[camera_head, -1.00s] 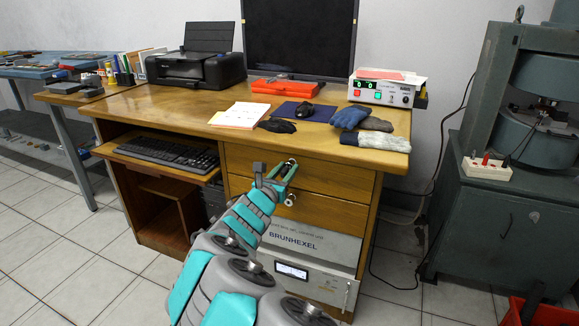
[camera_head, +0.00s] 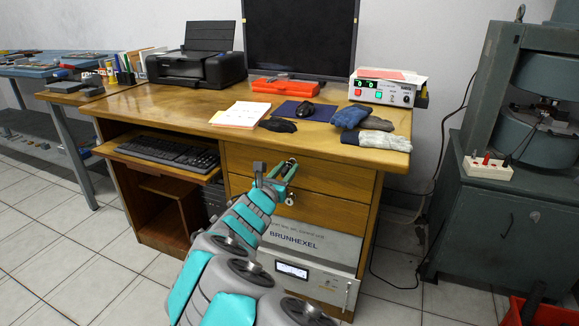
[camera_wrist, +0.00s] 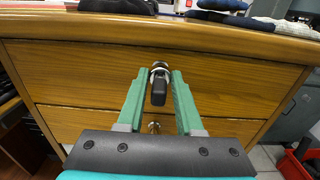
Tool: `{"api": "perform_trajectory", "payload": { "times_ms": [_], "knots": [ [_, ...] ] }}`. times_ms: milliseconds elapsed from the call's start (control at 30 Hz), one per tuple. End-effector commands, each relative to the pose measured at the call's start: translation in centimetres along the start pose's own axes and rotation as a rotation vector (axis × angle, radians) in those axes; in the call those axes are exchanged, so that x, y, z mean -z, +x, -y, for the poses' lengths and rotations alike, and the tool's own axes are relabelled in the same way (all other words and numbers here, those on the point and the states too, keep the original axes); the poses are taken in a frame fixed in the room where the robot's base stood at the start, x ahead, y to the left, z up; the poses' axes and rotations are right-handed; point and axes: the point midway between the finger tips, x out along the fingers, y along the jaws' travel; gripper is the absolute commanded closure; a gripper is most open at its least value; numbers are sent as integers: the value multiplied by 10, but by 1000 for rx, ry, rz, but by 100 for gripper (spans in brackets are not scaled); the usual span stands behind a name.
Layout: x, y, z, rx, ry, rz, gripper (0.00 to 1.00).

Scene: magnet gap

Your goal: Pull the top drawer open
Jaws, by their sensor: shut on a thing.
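The top drawer (camera_head: 325,178) is a wooden front just under the desktop, and it looks flush with the desk. In the wrist view the top drawer front (camera_wrist: 230,80) fills the middle. Its round metal knob (camera_wrist: 160,66) sits between my two green fingertips. A dark, rounded piece (camera_wrist: 159,90) shows just below the knob; I cannot tell what it is. My gripper (camera_wrist: 159,73) is shut on the knob, one finger on each side. In the head view my gripper (camera_head: 284,166) is in front of the top drawer and hides its knob.
A lower drawer with its own knob (camera_head: 289,198) is below. The desktop (camera_head: 180,105) overhangs the drawers and carries gloves (camera_head: 385,140), papers (camera_head: 240,114) and a printer (camera_head: 195,68). A red bin (camera_head: 540,312) stands at the right front. Tiled floor (camera_head: 400,300) is open before the desk.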

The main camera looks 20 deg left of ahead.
Motion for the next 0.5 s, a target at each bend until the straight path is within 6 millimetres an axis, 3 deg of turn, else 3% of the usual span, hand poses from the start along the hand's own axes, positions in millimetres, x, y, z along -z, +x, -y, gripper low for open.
{"api": "perform_trajectory", "payload": {
  "times_ms": [500],
  "knots": [
    [-1,-38,-2,-3,-1,0,100]
  ]
}}
